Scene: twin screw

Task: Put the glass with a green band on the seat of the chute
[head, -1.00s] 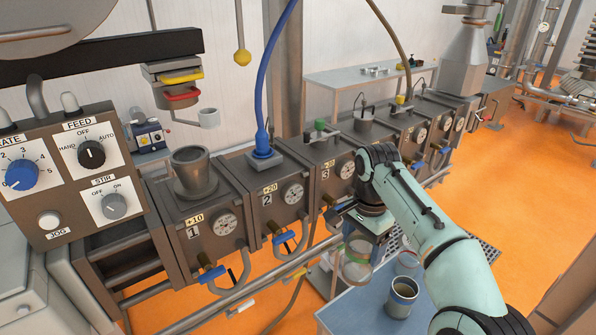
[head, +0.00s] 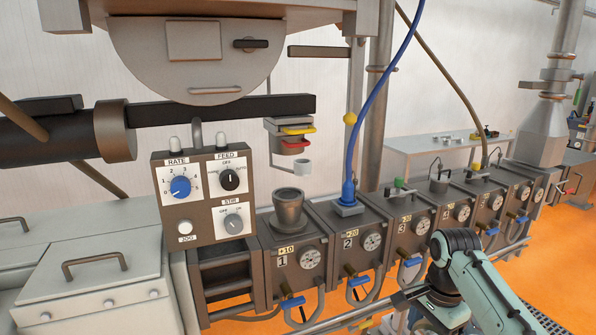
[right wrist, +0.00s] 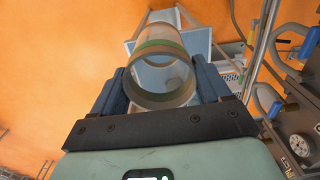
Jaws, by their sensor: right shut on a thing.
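The glass with a green band (right wrist: 160,48) is a clear cylinder in the right wrist view. It sits between the blue fingers of my right gripper (right wrist: 167,80), which is shut on it, with an open rim towards the camera. In the head view my right arm is at the bottom right, and the gripper and glass are mostly cut off by the lower edge. What looks like the chute (head: 290,146) hangs above barrel 1, with yellow and red tabs and a small pale cup-shaped seat (head: 303,168) at its lower right. My left gripper is out of view.
The control panel (head: 203,192) stands left of the chute. A grey funnel (head: 289,207) rises from barrel 1 below it. A blue hose (head: 384,100) runs up from barrel 2. The row of barrels lies between my right arm and the chute.

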